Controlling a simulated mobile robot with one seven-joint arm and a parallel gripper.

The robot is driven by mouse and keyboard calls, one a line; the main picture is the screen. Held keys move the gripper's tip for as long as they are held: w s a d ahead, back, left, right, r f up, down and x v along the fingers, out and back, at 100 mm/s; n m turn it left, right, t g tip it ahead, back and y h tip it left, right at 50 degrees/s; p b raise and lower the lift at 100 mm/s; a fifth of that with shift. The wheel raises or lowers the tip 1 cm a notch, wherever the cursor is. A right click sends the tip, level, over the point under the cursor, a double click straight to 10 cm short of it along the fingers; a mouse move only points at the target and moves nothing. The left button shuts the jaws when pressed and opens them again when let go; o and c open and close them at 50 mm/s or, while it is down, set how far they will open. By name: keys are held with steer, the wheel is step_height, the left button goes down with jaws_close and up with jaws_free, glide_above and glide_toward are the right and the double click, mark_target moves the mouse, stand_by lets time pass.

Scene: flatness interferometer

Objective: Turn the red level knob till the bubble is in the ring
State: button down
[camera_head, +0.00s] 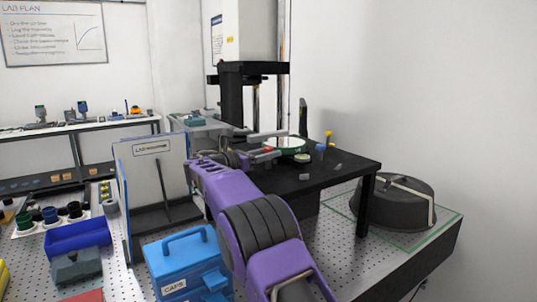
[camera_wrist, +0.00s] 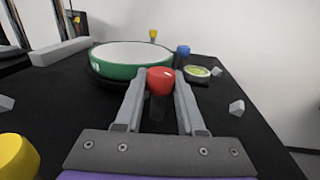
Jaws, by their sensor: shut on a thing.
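The red level knob (camera_wrist: 160,80) stands between my fingertips in the wrist view. My gripper (camera_wrist: 159,92) is shut on it, one finger on each side. In the head view my gripper (camera_head: 262,153) reaches over the black table, and the red knob (camera_head: 267,150) shows small at its tip. The round bubble level (camera_wrist: 197,72), with a yellow-green face, lies just right of and behind the knob. It also shows small in the head view (camera_head: 306,157). The bubble's place against the ring is too small to tell.
A green-rimmed round plate (camera_wrist: 120,72) sits behind the knob. A blue knob (camera_wrist: 182,52) and yellow knobs (camera_wrist: 18,155) stand around it. Small grey blocks (camera_wrist: 237,107) lie on the black table (camera_head: 335,164). A blue CAPS box (camera_head: 187,266) stands below my arm.

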steer(key=c, duration=0.5)
jaws_free()
steer(key=v, duration=1.7)
steer(key=shift+s+a, duration=0.15)
steer(key=shift+s, duration=0.1)
steer(key=shift+a, duration=0.1)
